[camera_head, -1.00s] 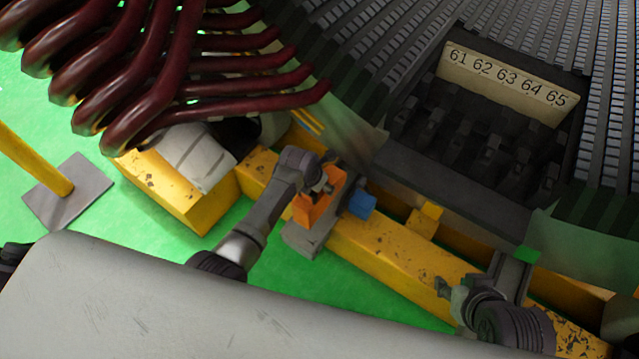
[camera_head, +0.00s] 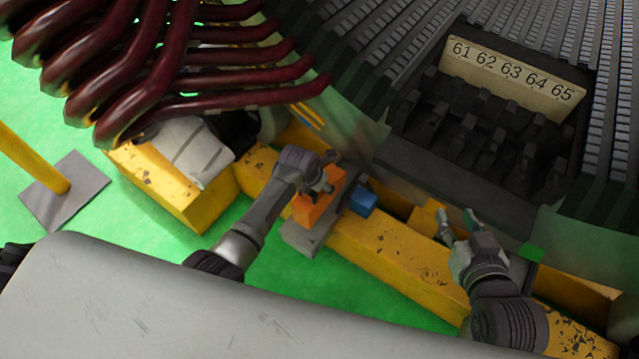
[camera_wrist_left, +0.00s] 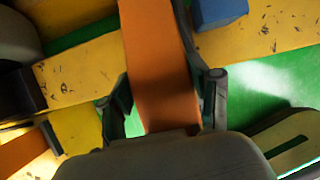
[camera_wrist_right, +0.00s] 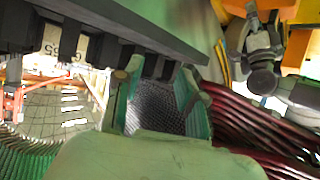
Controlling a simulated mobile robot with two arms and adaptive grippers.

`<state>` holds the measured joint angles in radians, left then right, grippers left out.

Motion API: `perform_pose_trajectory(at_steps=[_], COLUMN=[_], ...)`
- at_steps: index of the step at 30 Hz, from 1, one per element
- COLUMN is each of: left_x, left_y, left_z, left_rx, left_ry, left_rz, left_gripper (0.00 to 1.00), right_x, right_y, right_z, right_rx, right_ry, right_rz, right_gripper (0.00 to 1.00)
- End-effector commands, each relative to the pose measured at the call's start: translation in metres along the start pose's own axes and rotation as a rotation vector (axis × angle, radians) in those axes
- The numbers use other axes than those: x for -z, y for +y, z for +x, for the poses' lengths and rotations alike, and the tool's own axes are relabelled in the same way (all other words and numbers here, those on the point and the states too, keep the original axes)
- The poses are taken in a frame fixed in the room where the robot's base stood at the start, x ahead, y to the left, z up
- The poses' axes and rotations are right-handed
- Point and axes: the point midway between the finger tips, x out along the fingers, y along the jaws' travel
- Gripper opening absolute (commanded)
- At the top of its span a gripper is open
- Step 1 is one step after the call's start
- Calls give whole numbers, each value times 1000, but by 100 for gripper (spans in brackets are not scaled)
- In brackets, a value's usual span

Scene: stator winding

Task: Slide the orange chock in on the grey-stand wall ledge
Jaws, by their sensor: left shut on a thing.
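The orange chock (camera_head: 318,208) is above the grey stand (camera_head: 300,240) on the yellow beam in the head view. My left gripper (camera_head: 325,186) is shut on the chock. In the left wrist view the chock (camera_wrist_left: 158,60) runs up between the fingers of the left gripper (camera_wrist_left: 165,100). I cannot tell whether the chock touches the stand's wall ledge, which the chock and gripper hide. My right gripper (camera_head: 457,222) is open and empty above the yellow beam, near the stator. Its parted fingers also show in the right wrist view (camera_wrist_right: 160,100).
A blue block (camera_head: 363,201) sits right of the chock; a yellow block (camera_head: 425,219) is farther right along the yellow beam (camera_head: 385,255). Dark red coil bars (camera_head: 190,75) hang at upper left. The stator with a 61–65 label plate (camera_head: 512,80) fills the upper right.

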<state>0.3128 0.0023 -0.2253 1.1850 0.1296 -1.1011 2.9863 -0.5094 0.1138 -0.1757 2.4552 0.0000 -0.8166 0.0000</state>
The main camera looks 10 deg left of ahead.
Motion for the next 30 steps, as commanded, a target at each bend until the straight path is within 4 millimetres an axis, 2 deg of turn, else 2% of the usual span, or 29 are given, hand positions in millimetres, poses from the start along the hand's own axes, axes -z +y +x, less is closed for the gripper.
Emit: perform_pose_trajectory(at_steps=[18,30], left_x=[10,12], left_y=[0,0], left_z=[30,34], left_rx=[0,0], left_ry=[-4,-4], left_rz=[-1,0], left_gripper=[20,20], right_x=[63,74], right_y=[-9,-10], right_z=[0,-4], right_rx=[21,25], right_ry=[360,420], right_rz=[2,3], right_gripper=[40,40])
